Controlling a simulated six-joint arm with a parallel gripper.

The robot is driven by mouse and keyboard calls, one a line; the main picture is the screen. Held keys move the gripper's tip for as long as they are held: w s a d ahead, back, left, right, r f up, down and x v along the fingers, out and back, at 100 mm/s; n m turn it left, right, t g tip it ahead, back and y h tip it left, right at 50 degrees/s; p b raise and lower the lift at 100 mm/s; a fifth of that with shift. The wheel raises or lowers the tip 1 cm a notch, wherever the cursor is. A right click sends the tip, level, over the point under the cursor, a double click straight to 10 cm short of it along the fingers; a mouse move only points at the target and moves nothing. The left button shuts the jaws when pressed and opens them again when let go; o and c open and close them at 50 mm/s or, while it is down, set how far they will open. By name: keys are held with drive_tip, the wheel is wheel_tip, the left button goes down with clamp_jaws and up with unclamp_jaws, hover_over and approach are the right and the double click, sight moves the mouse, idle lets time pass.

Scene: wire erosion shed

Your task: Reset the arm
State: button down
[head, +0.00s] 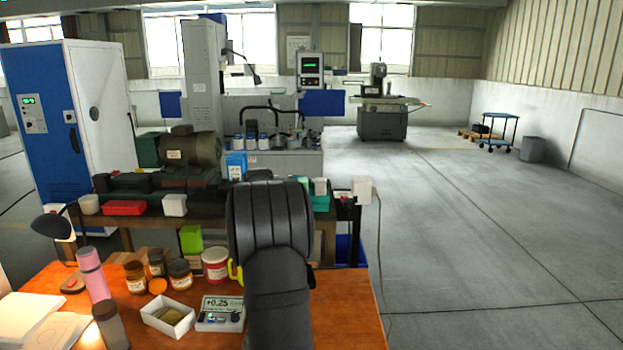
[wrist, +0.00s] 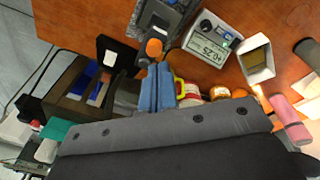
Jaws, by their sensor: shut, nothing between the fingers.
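My arm stands upright in the middle of the head view, over the orange-brown table (head: 350,318). Its dark links hide the gripper there. In the wrist view my gripper (wrist: 157,66) shows as two blue fingers side by side, shut with nothing between them. The fingers point toward a dark device (wrist: 160,18) and a round orange piece (wrist: 154,48) just past the tips. I cannot tell how far apart they are. A yellow handle (wrist: 179,88) shows close beside the fingers.
Left of my arm on the table are a display unit (head: 221,313), a white box (head: 168,318), several jars (head: 180,274), a pink bottle (head: 92,273) and a lamp (head: 52,226). A bench with a motor (head: 189,158) stands behind. Open floor (head: 470,230) lies to the right.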

drive_tip(key=shift+w+r+m, duration=0.25)
drive_tip(key=shift+w+m, duration=0.25)
drive_tip(key=shift+m, duration=0.7)
drive_tip(key=c, duration=1.7)
unclamp_jaws()
drive_tip(key=shift+r, duration=0.1)
drive_tip(key=o, duration=0.4)
drive_tip(key=shift+w+r+n, duration=0.25)
drive_tip(key=shift+n, duration=0.15)
drive_tip(key=shift+c, duration=0.2)
drive_tip(key=o, duration=1.3)
drive_tip(key=r+n, duration=0.2)
drive_tip(key=w+r+n, duration=0.1)
drive_tip(key=r+n, duration=0.1)
drive_tip(key=n, duration=0.1)
drive_tip(key=w+r+n+g, duration=0.1)
drive_tip(key=r+n, duration=0.1)
drive_tip(key=n, duration=0.1)
drive_tip(key=shift+w+d, duration=0.1)
drive_tip(key=shift+o, duration=0.2)
wheel_tip(320, 180, down, 8)
drive_tip(key=n, duration=0.3)
drive_tip(key=shift+f+g, duration=0.15)
drive_tip(key=shift+g, duration=0.15)
